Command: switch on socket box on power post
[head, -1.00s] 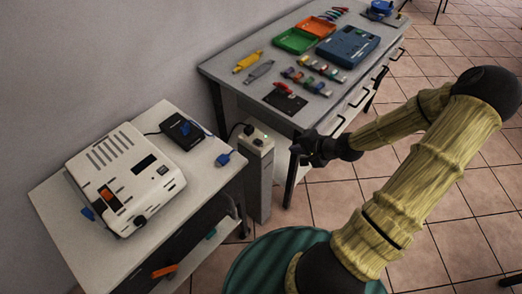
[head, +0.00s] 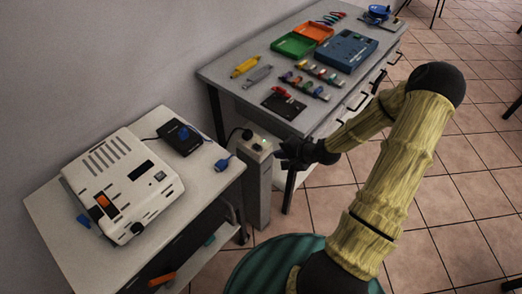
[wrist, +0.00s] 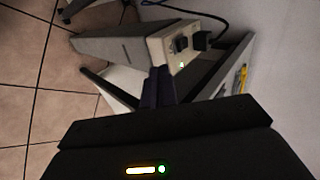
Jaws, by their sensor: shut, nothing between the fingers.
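The power post (head: 258,195) stands in the gap between the two tables, with the pale socket box (head: 254,148) at its top. The wrist view shows the socket box (wrist: 163,47) with a dark switch-like part (wrist: 180,44), a black plug (wrist: 201,40) and a small glowing green light (wrist: 181,65). My gripper (head: 279,153) is just right of the box in the head view, close to its edge. In the wrist view its dark fingers (wrist: 158,84) are together and empty, pointing towards the box. I cannot tell whether they touch it.
The right workbench (head: 225,77) holds trays, tools and connectors, close behind my gripper. Tiled floor is open at the right.

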